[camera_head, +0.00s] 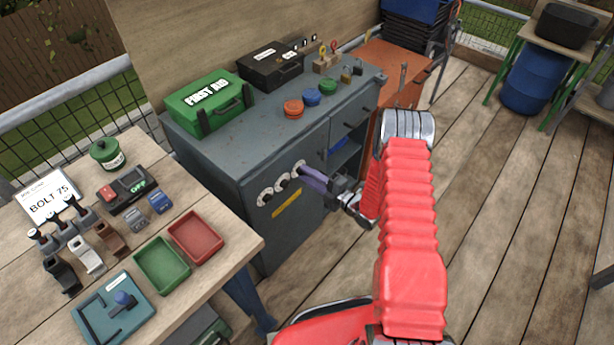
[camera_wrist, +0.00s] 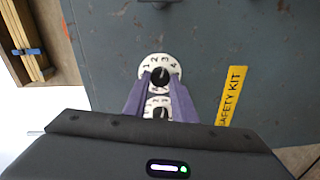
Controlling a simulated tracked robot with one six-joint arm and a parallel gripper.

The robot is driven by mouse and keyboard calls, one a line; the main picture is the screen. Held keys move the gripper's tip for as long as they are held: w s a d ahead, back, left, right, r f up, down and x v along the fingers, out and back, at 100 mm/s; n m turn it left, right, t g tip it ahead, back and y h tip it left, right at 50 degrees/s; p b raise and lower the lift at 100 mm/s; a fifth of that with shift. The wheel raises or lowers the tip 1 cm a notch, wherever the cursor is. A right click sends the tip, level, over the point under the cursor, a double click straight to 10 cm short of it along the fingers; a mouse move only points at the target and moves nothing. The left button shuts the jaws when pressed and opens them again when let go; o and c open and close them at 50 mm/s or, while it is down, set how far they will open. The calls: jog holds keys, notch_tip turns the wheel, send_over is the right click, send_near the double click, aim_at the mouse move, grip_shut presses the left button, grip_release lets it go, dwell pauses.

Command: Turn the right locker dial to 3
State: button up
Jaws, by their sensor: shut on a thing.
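Three white dials with black knobs sit in a row on the front of the grey cabinet. The left dial (camera_head: 265,198) and the middle dial (camera_head: 282,184) are free. My gripper (camera_head: 304,174) reaches the right dial (camera_head: 298,166) from the front right. In the wrist view, the purple fingers (camera_wrist: 160,82) are shut on the knob of the right dial (camera_wrist: 160,63), one on each side. Its digits 1 to 4 show around the far rim; the rest is hidden. I cannot tell the pointer's exact setting. Another dial (camera_wrist: 158,104) shows partly between the fingers.
A yellow SAFETY KIT label (camera_head: 287,203) is below the dials and also shows in the wrist view (camera_wrist: 232,95). The grey cabinet (camera_head: 225,165) carries a green first aid box (camera_head: 208,102) and a black case (camera_head: 270,64). A wooden table (camera_head: 215,262) stands at left.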

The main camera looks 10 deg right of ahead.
jog(key=o, duration=0.7)
jog(key=shift+f, duration=0.25)
jog(key=shift+c, duration=0.2)
jog(key=o, duration=0.4)
jog(key=shift+r, duration=0.15)
jog(key=v, duration=1.4)
